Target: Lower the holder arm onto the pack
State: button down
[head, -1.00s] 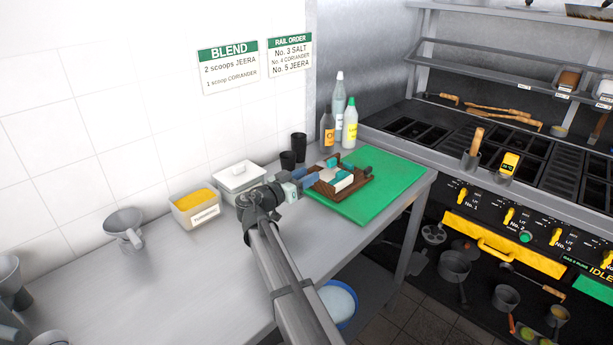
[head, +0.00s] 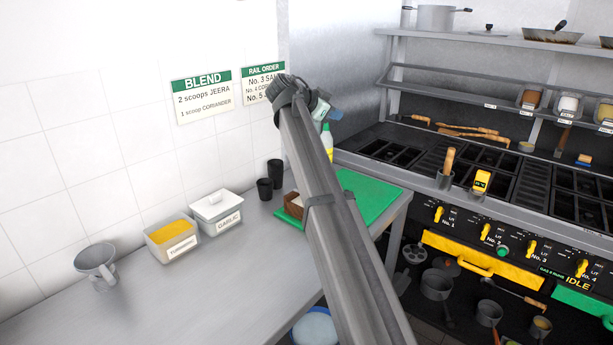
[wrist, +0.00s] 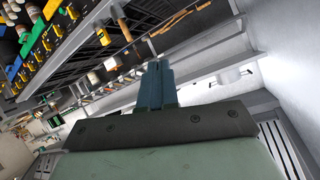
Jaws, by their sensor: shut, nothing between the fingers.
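The brown holder (head: 294,206) sits on the green board (head: 372,195) on the steel counter. Only its left edge shows in the head view, as my arm hides the rest, including the holder arm and the pack. My gripper (head: 334,114) is raised high above the counter, well clear of the holder, in front of the bottles at the back. In the wrist view my gripper (wrist: 157,85) has its blue fingers shut together with nothing between them. The wrist view does not show the holder or pack.
Two black cups (head: 270,180) stand left of the board. A bottle (head: 327,142) stands behind my arm. The stove (head: 470,170) and shelves are to the right.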

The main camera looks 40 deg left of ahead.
jog(key=s+a+f+n+g+y, duration=0.2)
jog(key=s+a+f+n+g, duration=0.3)
jog(key=s+g, duration=0.45)
jog(key=shift+t, duration=0.25)
jog(key=x, duration=0.4)
jog(key=s+x, duration=0.1)
jog(key=x, duration=0.9)
jog(key=shift+s+d+f, duration=0.1)
jog(key=shift+s+f, duration=0.05)
jog(key=shift+f, duration=0.15)
jog(key=shift+s+d+f, duration=0.1)
jog(key=shift+d+f, duration=0.25)
jog(key=shift+f, duration=0.05)
jog(key=shift+d+f+y, duration=0.25)
jog(key=shift+f+y, duration=0.2)
jog(key=shift+y, duration=0.25)
jog(key=shift+f, duration=0.1)
